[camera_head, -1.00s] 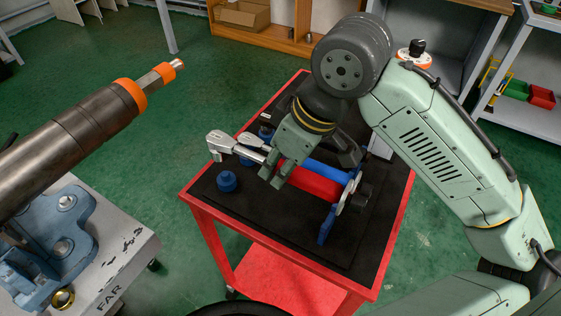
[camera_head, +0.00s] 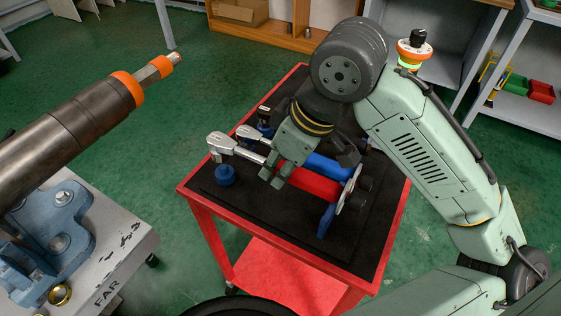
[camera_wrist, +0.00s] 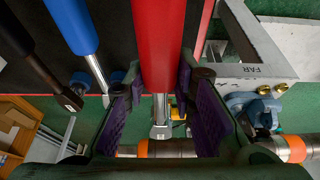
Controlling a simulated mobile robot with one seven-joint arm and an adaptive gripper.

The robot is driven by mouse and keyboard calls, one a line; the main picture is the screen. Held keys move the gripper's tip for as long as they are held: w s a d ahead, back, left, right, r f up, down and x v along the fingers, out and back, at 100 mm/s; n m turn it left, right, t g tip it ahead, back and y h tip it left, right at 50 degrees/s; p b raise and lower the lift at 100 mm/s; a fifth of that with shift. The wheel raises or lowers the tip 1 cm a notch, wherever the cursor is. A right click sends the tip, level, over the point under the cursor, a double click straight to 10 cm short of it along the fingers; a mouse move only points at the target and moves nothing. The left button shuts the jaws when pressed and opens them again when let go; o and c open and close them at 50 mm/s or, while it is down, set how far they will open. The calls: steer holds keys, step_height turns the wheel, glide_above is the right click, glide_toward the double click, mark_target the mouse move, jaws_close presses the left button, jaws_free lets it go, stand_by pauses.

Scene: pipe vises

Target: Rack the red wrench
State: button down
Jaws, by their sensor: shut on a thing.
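The red wrench (camera_head: 316,185) has a red handle and a silver head that points left, near a blue round post (camera_head: 225,175) on the cart. My gripper (camera_head: 272,178) is shut on its handle, close to the head. In the wrist view my gripper's purple pads (camera_wrist: 163,100) stand on both sides of the red handle (camera_wrist: 158,45). The rack (camera_head: 326,221) is a blue stand with a pale plate and black knobs at the handle end. Whether the wrench rests in it or hangs just above is hard to tell.
A blue-handled wrench (camera_head: 327,166) lies parallel just beyond the red one, and a dark-handled tool (camera_wrist: 28,45) beyond that. All are over a red cart (camera_head: 205,213) with a black mat. A grey bench (camera_head: 120,262) with a blue vise (camera_head: 62,222) and large pipe (camera_head: 75,120) stands left.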

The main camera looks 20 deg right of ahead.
steer(key=shift+f, duration=0.15)
steer(key=shift+f+b, duration=0.4)
steer(key=shift+f, duration=0.05)
steer(key=shift+f+b, duration=1.4)
steer(key=shift+f, duration=0.6)
stand_by(2.1)
steer(key=c, duration=1.3)
jaws_free()
steer(key=v, duration=1.2)
